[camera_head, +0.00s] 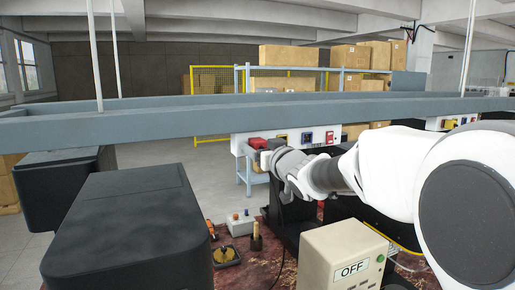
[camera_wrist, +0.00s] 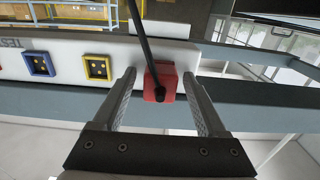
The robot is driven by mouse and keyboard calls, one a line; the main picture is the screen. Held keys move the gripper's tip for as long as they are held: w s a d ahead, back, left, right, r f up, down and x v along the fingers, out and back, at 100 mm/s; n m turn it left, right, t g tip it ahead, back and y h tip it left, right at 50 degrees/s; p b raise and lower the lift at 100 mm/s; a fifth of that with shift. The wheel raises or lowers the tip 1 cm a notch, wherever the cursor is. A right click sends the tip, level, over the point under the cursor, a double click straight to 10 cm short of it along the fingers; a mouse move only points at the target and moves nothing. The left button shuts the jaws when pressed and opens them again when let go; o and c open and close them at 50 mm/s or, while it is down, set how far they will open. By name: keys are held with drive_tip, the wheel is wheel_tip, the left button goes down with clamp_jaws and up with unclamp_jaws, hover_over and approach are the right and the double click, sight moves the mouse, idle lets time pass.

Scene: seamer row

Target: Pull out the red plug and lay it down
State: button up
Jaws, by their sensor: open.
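The red plug (camera_head: 257,143) sits at the left end of a white socket panel (camera_head: 322,146) in the head view. In the wrist view the red plug (camera_wrist: 161,83) is at the middle, with a black cable running up from it. My gripper (camera_wrist: 159,76) is open, with one finger on each side of the plug and a gap showing beside it. In the head view my gripper (camera_head: 268,156) is at the panel's left end, its fingers mostly hidden.
A blue socket (camera_wrist: 39,65) and a yellow socket (camera_wrist: 98,67) are on the panel. A grey beam (camera_head: 190,120) crosses the head view. Below are a beige box marked OFF (camera_head: 342,258), a small grey button box (camera_head: 241,222) and a red worktop (camera_head: 250,262).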

clamp_jaws()
idle(0.5)
drive_tip(key=shift+s, duration=0.1)
drive_tip(key=shift+v, duration=2.95)
